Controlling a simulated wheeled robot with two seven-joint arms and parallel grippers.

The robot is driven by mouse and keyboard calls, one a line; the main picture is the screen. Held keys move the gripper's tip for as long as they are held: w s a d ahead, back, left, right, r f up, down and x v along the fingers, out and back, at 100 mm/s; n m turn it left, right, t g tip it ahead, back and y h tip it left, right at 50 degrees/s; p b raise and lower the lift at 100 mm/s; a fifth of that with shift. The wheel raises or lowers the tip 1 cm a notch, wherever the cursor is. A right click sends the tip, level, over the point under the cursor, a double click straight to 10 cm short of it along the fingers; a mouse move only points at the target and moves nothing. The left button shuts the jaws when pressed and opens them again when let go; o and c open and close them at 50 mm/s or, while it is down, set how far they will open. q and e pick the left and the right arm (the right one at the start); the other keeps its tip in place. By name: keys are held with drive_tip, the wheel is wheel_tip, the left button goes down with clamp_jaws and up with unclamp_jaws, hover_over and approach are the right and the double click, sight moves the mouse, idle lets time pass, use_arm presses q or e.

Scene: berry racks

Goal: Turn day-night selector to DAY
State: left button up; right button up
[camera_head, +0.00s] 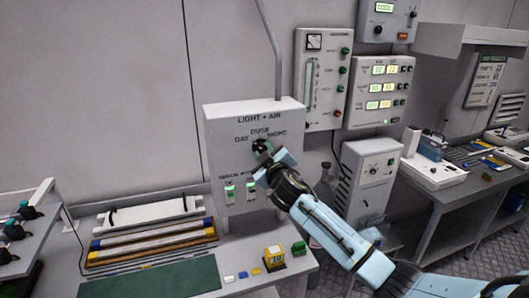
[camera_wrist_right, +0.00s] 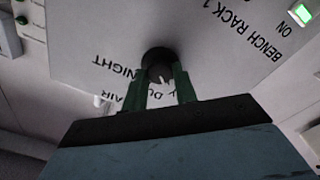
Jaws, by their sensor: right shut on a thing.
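The day-night selector (camera_head: 259,145) is a dark round knob on the grey LIGHT + AIR box (camera_head: 225,118), with DAY printed at its left, DUSK above and NIGHT at its right. My right gripper (camera_head: 265,154) is at the knob, with its arm coming in from the lower right. In the right wrist view the two green fingers (camera_wrist_right: 160,90) are shut on the knob (camera_wrist_right: 158,62), one on each side. The panel lettering appears upside down there. The fingers partly hide the knob, and I cannot tell which setting it points to. My left gripper is not in view.
Below the selector are two lit green switches (camera_head: 230,193). Other control boxes (camera_head: 380,92) hang on the wall to the right.

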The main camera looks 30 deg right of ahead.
drive_tip(key=shift+r, duration=0.1)
idle(0.4)
drive_tip(key=o, duration=1)
drive_tip(key=shift+s+a, duration=0.15)
drive_tip(key=shift+s, duration=0.4)
drive_tip(key=b+v, duration=0.2)
drive_tip(key=v, duration=1)
drive_tip(key=shift+s, duration=0.15)
